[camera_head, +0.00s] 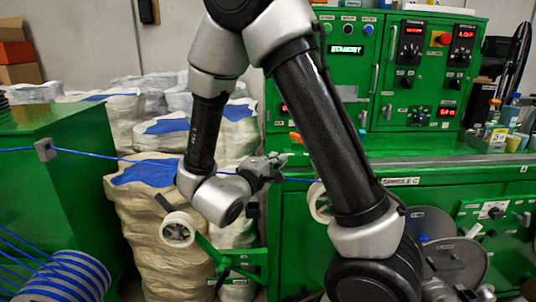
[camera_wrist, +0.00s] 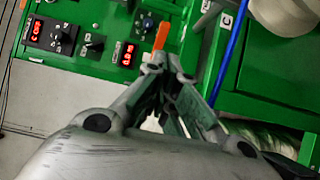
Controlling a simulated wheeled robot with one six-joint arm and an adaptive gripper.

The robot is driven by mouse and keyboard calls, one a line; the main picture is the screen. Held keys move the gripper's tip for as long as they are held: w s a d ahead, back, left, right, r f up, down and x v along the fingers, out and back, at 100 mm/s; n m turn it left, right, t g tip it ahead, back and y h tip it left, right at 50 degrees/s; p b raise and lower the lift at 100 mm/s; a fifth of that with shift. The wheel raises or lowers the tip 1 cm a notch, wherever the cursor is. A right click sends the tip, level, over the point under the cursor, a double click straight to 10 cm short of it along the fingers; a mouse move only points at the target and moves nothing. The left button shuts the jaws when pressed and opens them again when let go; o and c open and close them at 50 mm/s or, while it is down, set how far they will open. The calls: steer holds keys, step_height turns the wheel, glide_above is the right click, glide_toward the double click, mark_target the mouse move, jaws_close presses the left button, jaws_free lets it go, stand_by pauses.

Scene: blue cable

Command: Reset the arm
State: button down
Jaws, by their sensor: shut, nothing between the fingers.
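My gripper (camera_head: 276,161) is at the middle of the head view, at the end of my bent arm, in front of the green machine (camera_head: 300,215). In the wrist view my gripper (camera_wrist: 167,63) has its fingers together with nothing between them. The blue cable (camera_head: 95,154) runs from a grey guide at the left, behind my arm, towards the machine. The cable also shows in the wrist view (camera_wrist: 231,50), to the right of the fingertips and apart from them. An orange lever (camera_wrist: 162,36) shows just beyond the fingertips.
A control panel (camera_head: 384,75) with knobs and red displays stands behind my arm. White wrapped stacks (camera_head: 160,235) fill the left middle. A spool of blue cable (camera_head: 70,278) is at the lower left. Bottles and cups (camera_head: 505,125) stand on the bench at the right.

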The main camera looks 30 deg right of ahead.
steer(key=w+a+r+m+t+y, duration=0.4)
steer(key=w+y, duration=0.4)
steer(key=y, duration=0.6)
steer(key=s+d+m+g, duration=0.1)
steer(key=s+d+g, duration=0.1)
steer(key=s, duration=0.7)
steer(key=s+d+r+m+g, duration=0.1)
steer(key=s+d+g, duration=0.2)
steer(key=s, duration=0.6)
steer(key=s+d+r+g+y, duration=0.1)
steer(key=s+g, duration=0.3)
steer(key=s, duration=0.5)
steer(key=shift+d+r+m+g, duration=0.2)
steer(key=shift+d+m+g, duration=0.2)
steer(key=shift+d, duration=0.35)
